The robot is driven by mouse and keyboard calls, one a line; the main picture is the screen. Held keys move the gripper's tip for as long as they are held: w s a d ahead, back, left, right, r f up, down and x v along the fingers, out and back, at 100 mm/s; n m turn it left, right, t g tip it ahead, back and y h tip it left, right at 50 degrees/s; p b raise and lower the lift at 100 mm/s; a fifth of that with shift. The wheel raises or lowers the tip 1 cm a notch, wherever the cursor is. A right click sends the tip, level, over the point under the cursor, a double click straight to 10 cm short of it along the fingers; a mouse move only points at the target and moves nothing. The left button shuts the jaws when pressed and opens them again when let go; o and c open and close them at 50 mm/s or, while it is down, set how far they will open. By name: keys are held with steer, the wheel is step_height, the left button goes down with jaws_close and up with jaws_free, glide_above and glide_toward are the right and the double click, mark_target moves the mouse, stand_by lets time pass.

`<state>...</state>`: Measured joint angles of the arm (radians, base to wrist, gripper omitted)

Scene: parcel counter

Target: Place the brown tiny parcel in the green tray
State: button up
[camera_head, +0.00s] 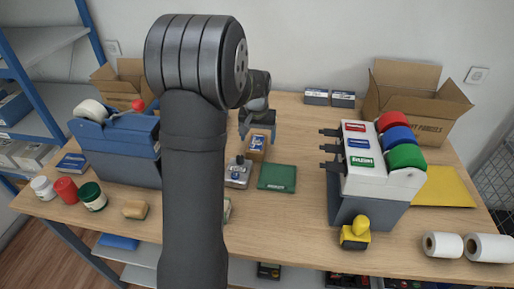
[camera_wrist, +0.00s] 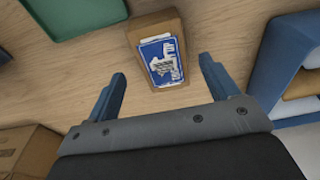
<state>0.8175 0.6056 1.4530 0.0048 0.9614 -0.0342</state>
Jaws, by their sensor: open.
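The brown tiny parcel (camera_head: 256,148) lies on the wooden counter behind the green tray and bears a blue and white label. In the wrist view the parcel (camera_wrist: 150,24) is ahead of the fingers, near the middle. My gripper (camera_head: 258,126) is open and empty, pointing down over the far end of the parcel. In the wrist view its two fingers (camera_wrist: 162,72) stand apart, on either side of the parcel's line, not gripping it. The flat green tray (camera_head: 277,178) is empty; its corner shows at the wrist view's top left (camera_wrist: 75,14).
A blue tape dispenser (camera_head: 122,146) is at left, a white and grey dispenser with rolls (camera_head: 368,178) at right. Open cardboard boxes (camera_head: 413,103) stand at the back. Counter between tray and right dispenser is clear.

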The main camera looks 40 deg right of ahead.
mark_target(257, 142)
steer(key=f, duration=0.2)
steer(key=w+f, duration=0.1)
steer(key=f, duration=0.1)
steer(key=shift+d+f, duration=0.2)
steer(key=shift+f, duration=0.1)
steer(key=c, duration=1.3)
steer(key=shift+r, duration=0.1)
